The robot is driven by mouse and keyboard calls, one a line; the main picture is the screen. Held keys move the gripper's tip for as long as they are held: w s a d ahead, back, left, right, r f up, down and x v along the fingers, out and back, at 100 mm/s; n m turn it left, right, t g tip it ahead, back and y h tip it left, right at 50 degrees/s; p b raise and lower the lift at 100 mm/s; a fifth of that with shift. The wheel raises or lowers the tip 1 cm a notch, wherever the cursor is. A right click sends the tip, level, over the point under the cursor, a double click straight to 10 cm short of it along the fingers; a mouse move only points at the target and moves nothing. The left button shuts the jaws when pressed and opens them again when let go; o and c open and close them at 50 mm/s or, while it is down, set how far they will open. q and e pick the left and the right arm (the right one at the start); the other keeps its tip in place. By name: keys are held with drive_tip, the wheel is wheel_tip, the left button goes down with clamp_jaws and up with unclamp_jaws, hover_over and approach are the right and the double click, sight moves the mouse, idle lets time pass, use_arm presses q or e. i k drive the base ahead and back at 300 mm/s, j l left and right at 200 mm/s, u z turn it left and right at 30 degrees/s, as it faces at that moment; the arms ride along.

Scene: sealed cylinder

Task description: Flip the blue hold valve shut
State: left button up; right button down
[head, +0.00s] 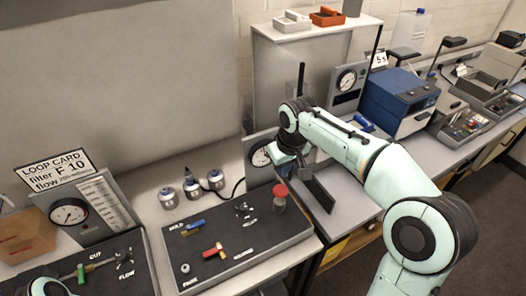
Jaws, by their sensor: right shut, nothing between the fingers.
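The blue hold valve (193,227) sits on the dark panel (245,245) in the head view, beside a label that looks like HOLD. Its blue handle lies at a slant, its right end higher in the picture. A red-handled valve (213,250) is on the same panel, in front and to the right of it. My right gripper (287,160) is shut and empty, up and to the right of the panel, well apart from the blue valve. Part of my left arm shows at the bottom left corner; its gripper fingers are not visible.
A red-topped cylinder (279,197) stands at the panel's right end, close below my right gripper. Several small bottles (192,185) stand behind the panel. A second panel (140,262) with a green-handled valve (84,271) and a loop card (55,172) are at left.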

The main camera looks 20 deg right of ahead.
sight(194, 225)
drive_tip(key=k, duration=1)
